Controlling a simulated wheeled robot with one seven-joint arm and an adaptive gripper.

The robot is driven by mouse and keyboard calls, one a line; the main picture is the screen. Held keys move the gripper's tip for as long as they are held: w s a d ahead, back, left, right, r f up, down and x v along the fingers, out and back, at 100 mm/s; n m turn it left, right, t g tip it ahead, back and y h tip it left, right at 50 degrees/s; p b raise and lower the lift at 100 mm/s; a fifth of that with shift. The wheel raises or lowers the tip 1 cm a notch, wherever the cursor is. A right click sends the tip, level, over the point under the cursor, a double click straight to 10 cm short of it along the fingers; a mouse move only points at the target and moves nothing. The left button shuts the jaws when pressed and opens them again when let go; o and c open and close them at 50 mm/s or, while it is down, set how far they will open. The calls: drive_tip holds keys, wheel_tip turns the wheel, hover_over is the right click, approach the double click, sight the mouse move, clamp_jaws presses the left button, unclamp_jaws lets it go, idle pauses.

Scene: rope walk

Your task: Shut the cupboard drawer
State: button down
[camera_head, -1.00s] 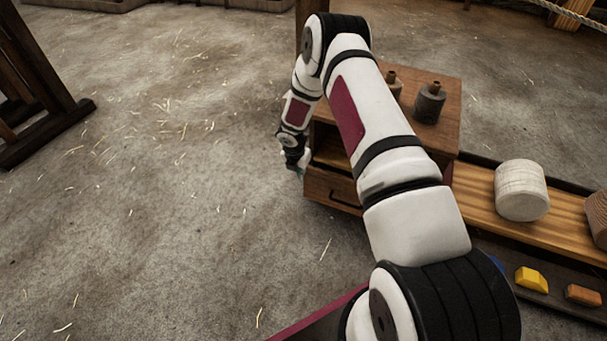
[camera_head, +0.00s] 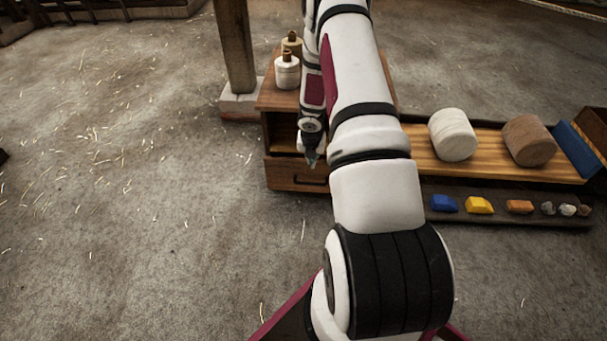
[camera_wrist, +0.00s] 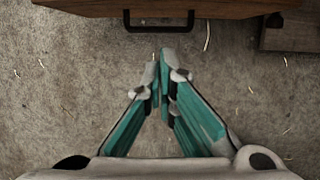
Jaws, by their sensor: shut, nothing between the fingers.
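The wooden cupboard (camera_head: 268,97) stands left of centre in the head view, with an open niche above its drawer (camera_head: 283,174). How far the drawer stands out is hard to tell there, and my arm hides part of the cupboard. The drawer front also shows at the top of the wrist view (camera_wrist: 215,8), with its dark bar handle (camera_wrist: 160,28). My gripper (camera_head: 312,162) is shut and empty in front of the cupboard. In the wrist view its fingertips (camera_wrist: 160,55) point at the handle, a small gap short of it in the picture.
Bottles (camera_head: 287,71) stand on the cupboard top. To the right, a wooden bench (camera_head: 480,167) holds a white spool (camera_head: 453,135) and a brown spool (camera_head: 529,140). A dark tray (camera_head: 450,217) with coloured blocks lies in front. A post (camera_head: 235,45) rises behind left. The left floor is clear.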

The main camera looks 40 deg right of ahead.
sight(316, 166)
drive_tip(key=shift+w+d+f+b, duration=0.45)
drive_tip(key=shift+d+f+b, duration=0.45)
drive_tip(key=shift+f, duration=0.7)
drive_tip(key=shift+w+d+f+b, duration=0.4)
drive_tip(key=shift+d+f+b, duration=0.5)
drive_tip(key=shift+f, duration=0.75)
drive_tip(key=shift+w+d+f+b, duration=0.45)
drive_tip(key=shift+d+f+b, duration=0.4)
drive_tip(key=shift+f, duration=0.75)
drive_tip(key=shift+w+d+p, duration=0.95)
drive_tip(key=shift+w+d, duration=0.65)
drive_tip(key=shift+d, duration=0.3)
drive_tip(key=shift+r, duration=0.1)
